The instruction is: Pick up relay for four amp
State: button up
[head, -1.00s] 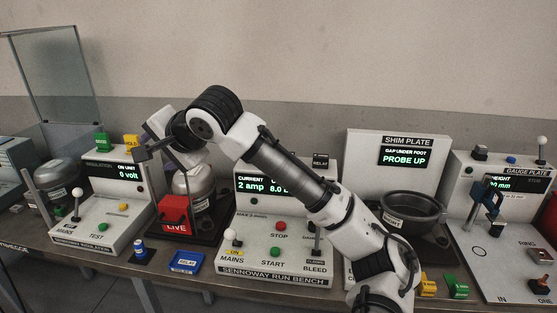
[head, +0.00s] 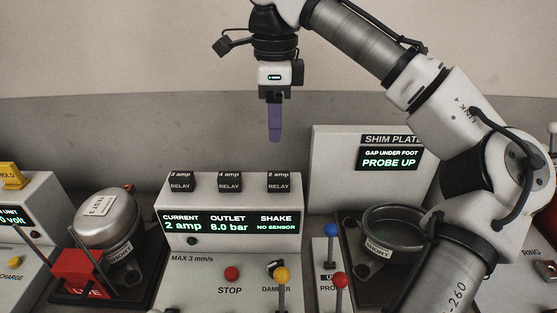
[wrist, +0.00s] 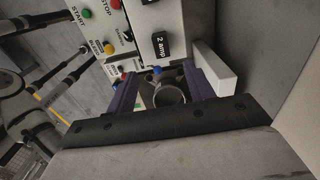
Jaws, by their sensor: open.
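The 4 amp relay (head: 229,182) is a small black block with a white label, the middle of three on top of the white run bench console (head: 215,205). The 3 amp relay (head: 180,182) sits to its left and the 2 amp relay (head: 278,182) to its right. My gripper (head: 274,138) points down with purple fingers, open and empty, above the console and nearer the 2 amp relay in the picture. In the wrist view the fingers (wrist: 160,90) are apart, and the 2 amp relay (wrist: 159,44) shows beyond them. I cannot make out the 4 amp label there.
The shim plate panel (head: 350,165) stands right of the console, with a dark bowl-like part (head: 400,228) before it. A grey compressor (head: 107,218) and a red LIVE box (head: 82,272) are at left. Levers with yellow (head: 282,275) and red knobs (head: 341,280) rise in front.

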jog(key=p, duration=0.1)
send_over(279, 175)
jog(key=f, duration=0.8)
jog(key=shift+w+a, duration=0.15)
jog(key=shift+a, duration=0.1)
jog(key=shift+d+f+p, duration=0.15)
jog(key=shift+f+p, duration=0.3)
jog(key=shift+f, duration=0.95)
jog(key=shift+d+f+p, duration=0.1)
jog(key=shift+f+p, duration=0.35)
jog(key=shift+f, duration=0.95)
jog(key=shift+c, duration=0.3)
jog(key=c, duration=1)
